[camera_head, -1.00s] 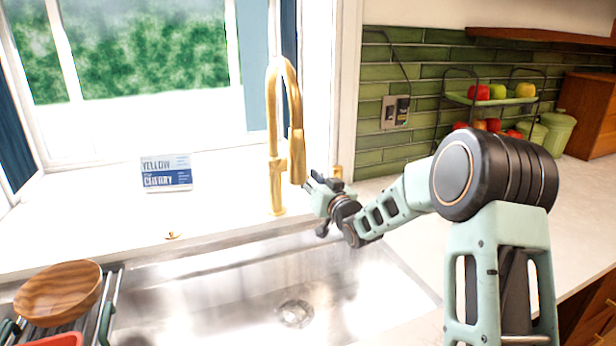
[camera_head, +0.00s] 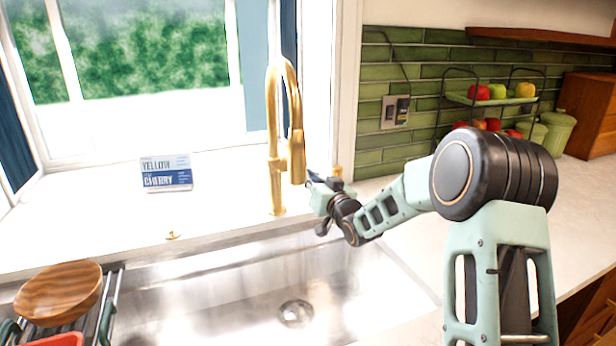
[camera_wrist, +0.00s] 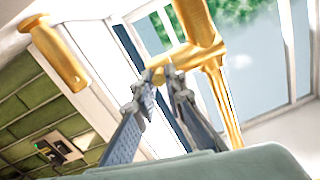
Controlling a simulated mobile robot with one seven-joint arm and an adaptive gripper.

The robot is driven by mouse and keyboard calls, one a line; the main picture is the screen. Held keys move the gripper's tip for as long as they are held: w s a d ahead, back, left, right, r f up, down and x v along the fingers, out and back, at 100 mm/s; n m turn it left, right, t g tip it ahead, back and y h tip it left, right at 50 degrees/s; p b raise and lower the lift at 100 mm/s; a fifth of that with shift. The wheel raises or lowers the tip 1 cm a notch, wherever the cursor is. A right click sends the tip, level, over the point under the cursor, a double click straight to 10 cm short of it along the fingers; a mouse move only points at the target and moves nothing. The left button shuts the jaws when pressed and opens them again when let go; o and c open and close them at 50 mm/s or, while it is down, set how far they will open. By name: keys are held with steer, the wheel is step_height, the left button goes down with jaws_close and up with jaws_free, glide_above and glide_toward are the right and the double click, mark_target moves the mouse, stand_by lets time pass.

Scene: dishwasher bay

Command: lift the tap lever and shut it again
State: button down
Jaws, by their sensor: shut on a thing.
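The gold tap (camera_head: 277,172) stands upright behind the sink, its tall neck curving over to a spout. In the wrist view, which looks upside down, the tap (camera_wrist: 195,20) is at upper right. Its short gold lever (camera_wrist: 178,58) sticks out sideways from the tap body toward my fingers. My gripper (camera_wrist: 162,76) is shut on the lever's outer end. In the head view my gripper (camera_head: 310,180) is just right of the spout, and the lever is hard to make out there.
A gold cylinder (camera_head: 337,172) stands close behind my gripper. The steel sink (camera_head: 230,290) lies below, empty around its drain. A wooden bowl (camera_head: 58,293) sits on a rack at left. A fruit stand (camera_head: 490,101) is at back right.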

mark_target(308, 163)
steer(key=shift+r+g+p, duration=0.4)
steer(key=shift+r+p, duration=0.35)
steer(key=shift+p, duration=0.3)
steer(key=g+h+p, duration=0.1)
steer(key=p, duration=0.2)
steer(key=shift+r, duration=0.4)
steer(key=r+g+p, duration=0.1)
steer(key=p, duration=0.3)
steer(key=g+h+p, duration=0.1)
steer(key=p, duration=0.4)
steer(key=shift+w+a+r+g, duration=0.1)
steer(key=shift+w+r+g, duration=0.1)
steer(key=shift+r+g, duration=0.2)
steer(key=shift+f+p, duration=0.25)
steer(key=shift+p, duration=0.2)
steer(key=c, duration=2)
jaws_free()
